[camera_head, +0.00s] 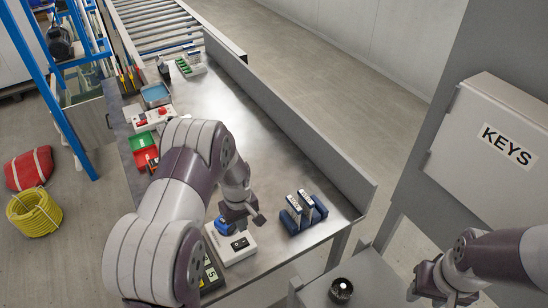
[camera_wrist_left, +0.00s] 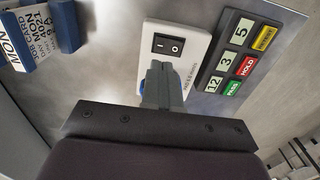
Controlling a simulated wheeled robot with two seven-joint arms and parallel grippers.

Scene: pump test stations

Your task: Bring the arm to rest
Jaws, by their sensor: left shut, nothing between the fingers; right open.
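My left arm reaches in from the left over the bench. Its gripper (camera_head: 243,216) is shut and empty, above a white switch box (camera_head: 232,246). In the left wrist view the shut fingers (camera_wrist_left: 160,80) point at the box (camera_wrist_left: 188,36), just below its black rocker switch (camera_wrist_left: 168,45). A blue part of the box is mostly hidden behind the fingers. I cannot tell if the fingers touch it. My right gripper (camera_head: 424,289) is open at the lower right, below the KEYS cabinet, away from the bench.
A blue holder with cards (camera_head: 304,212) stands right of the switch box. A display panel (camera_wrist_left: 234,55) lies beside the box. A KEYS cabinet (camera_head: 490,145) stands right. The bench middle (camera_head: 245,110) is clear.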

